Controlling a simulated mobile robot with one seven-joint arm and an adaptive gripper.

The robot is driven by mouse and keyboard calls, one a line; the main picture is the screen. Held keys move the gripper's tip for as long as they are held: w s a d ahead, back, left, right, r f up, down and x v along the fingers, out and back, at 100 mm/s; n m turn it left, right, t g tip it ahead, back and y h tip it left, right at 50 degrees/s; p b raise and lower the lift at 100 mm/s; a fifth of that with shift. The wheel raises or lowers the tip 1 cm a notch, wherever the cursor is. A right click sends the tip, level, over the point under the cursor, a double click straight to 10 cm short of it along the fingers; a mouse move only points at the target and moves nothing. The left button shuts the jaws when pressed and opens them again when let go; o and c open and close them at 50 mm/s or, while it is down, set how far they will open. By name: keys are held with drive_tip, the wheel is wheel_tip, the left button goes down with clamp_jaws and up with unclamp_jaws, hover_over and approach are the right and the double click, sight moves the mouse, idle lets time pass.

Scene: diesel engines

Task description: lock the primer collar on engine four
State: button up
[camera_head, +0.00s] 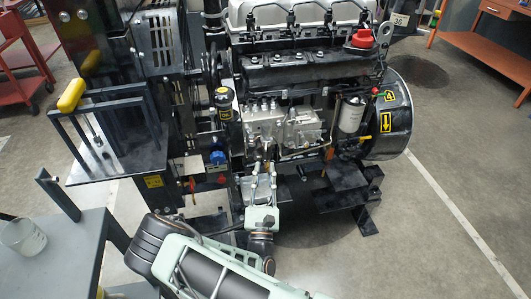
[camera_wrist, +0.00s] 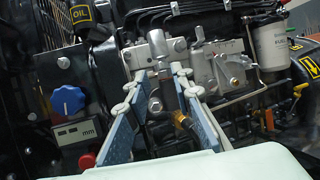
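Engine four (camera_head: 300,75) stands in front of me, with a yellow "4" label (camera_head: 389,96) on its black round housing at the right. My gripper (camera_head: 262,165) reaches up to the silver pump block (camera_head: 264,125) on the engine's side. In the wrist view my gripper (camera_wrist: 162,72) has its two blue-grey fingers apart, with a gap between them. A grey upright cylinder (camera_wrist: 181,50), possibly the primer, stands at the fingertips. I cannot tell whether the fingers touch it. The collar cannot be made out clearly. A brass fitting (camera_wrist: 183,121) shows between the fingers, lower down.
A blue knob (camera_wrist: 68,100) and a small "mm" display (camera_wrist: 77,132) are left of the fingers. A white filter (camera_wrist: 267,45) is at the right. A grey cart (camera_head: 70,255) with a clear cup (camera_head: 23,237) is at lower left. Floor is free at the right.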

sight(267, 142)
drive_tip(key=x, duration=0.6)
drive_tip(key=shift+w+r, duration=0.2)
drive_tip(key=shift+w, duration=0.05)
clamp_jaws()
